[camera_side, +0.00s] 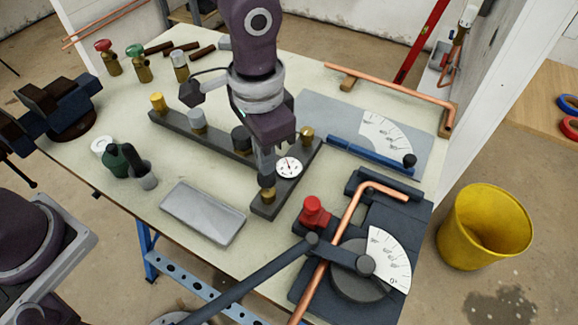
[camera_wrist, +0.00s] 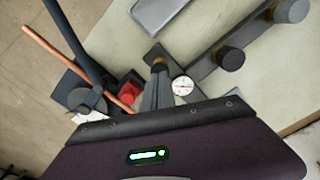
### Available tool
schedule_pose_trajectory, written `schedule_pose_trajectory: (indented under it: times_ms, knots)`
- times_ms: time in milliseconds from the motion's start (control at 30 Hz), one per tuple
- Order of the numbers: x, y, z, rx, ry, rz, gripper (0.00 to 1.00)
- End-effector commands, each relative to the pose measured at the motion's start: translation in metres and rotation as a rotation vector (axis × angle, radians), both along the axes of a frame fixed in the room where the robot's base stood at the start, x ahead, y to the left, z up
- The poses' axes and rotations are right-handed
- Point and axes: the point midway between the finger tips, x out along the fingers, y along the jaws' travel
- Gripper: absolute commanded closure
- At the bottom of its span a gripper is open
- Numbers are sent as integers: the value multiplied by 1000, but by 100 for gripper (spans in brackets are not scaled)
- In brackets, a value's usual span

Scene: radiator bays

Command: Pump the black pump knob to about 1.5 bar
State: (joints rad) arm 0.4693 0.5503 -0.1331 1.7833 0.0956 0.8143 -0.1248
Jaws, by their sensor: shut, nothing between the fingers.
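My gripper (camera_side: 266,173) is shut and empty, pointing down, its fingertips just above or touching a small dark knob (camera_side: 267,181) on a brass fitting at the near end of a short dark bar. I cannot tell whether they touch. In the wrist view the fingertips (camera_wrist: 158,68) cover most of that knob, with brass showing beside them. The round white pressure gauge (camera_side: 289,167) stands close to the right of the fingers; it also shows in the wrist view (camera_wrist: 182,86). Its needle is too small to read. A larger black knob (camera_side: 241,138) stands on the long bar behind.
The long bar also carries a grey knob (camera_side: 197,120) and a yellow knob (camera_side: 157,101). A red knob (camera_side: 314,212) and a pipe bender (camera_side: 357,262) with copper pipe stand near right. A grey tray (camera_side: 203,212) lies near left. A yellow bucket (camera_side: 485,227) stands off the table.

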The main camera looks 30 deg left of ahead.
Motion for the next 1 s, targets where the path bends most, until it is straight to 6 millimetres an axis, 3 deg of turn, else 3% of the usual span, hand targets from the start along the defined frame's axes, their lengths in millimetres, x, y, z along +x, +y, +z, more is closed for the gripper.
schedule_pose_trajectory:
  times_ms: [267, 1000]
  knots:
    - [0, 0, -12, 1, 1, 0, 100]
    - [0, 0, -21, 0, 0, 0, 100]
